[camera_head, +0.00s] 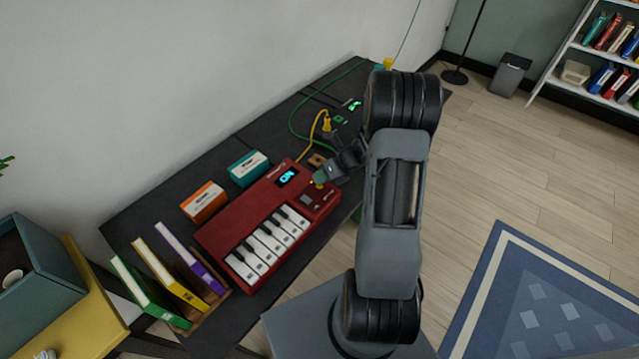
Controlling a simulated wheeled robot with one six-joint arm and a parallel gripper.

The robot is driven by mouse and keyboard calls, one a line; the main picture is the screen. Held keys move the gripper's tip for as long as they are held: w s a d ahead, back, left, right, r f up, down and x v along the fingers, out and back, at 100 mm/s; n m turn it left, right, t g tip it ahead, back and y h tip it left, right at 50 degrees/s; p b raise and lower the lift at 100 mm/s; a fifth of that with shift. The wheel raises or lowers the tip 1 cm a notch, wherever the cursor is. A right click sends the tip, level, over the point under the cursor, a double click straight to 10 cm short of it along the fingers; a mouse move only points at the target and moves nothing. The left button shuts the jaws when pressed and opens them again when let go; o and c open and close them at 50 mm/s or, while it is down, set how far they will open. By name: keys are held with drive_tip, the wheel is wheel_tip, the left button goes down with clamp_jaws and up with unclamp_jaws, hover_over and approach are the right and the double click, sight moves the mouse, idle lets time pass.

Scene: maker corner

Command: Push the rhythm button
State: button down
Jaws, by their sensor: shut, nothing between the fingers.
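A red toy keyboard (228,234) lies on the dark bench, with white and black keys toward its front and a small display (287,177) that reads "ON" in cyan. A small control panel with a few buttons (306,200) is at the keyboard's right end. Which button is the rhythm button cannot be read, and my gripper partly hides that area.
An orange box (203,202) and a teal box (249,169) stand behind the keyboard on the dark bench (150,210). Several upright books (165,275) stand at its left. Yellow and green cables (305,135) run behind my gripper. A wall borders the bench's back.

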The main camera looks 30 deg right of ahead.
drive_tip(key=shift+r, duration=0.1)
wheel_tip(320, 180, up, 6)
drive_tip(key=p, duration=0.6)
idle(0.6)
